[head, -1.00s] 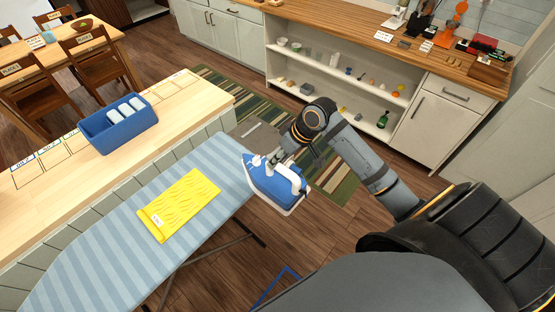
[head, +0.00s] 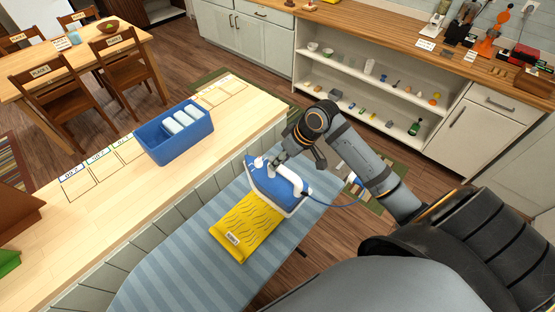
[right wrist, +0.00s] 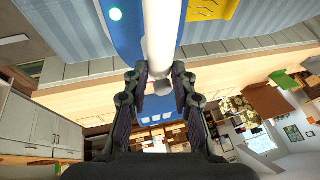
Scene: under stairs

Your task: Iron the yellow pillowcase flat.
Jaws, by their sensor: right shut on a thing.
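The yellow pillowcase (head: 245,228) lies on the blue striped ironing board (head: 180,262), with dark wavy crease lines and a small white label at its near end. The blue and white iron (head: 272,188) is over the far end of the pillowcase; I cannot tell whether its sole touches the cloth. My right gripper (head: 283,160) is shut on the iron's handle. In the right wrist view the white handle (right wrist: 160,40) is between the fingers (right wrist: 160,85), and a corner of the pillowcase (right wrist: 212,8) shows at the top. My left gripper is not in view.
A wooden counter (head: 110,215) runs along the board's left side. A blue bin (head: 178,135) with white rolled items stands on it, beside marked rectangles. A blue cord (head: 345,204) trails right from the iron. Shelves (head: 375,90) with small objects stand behind.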

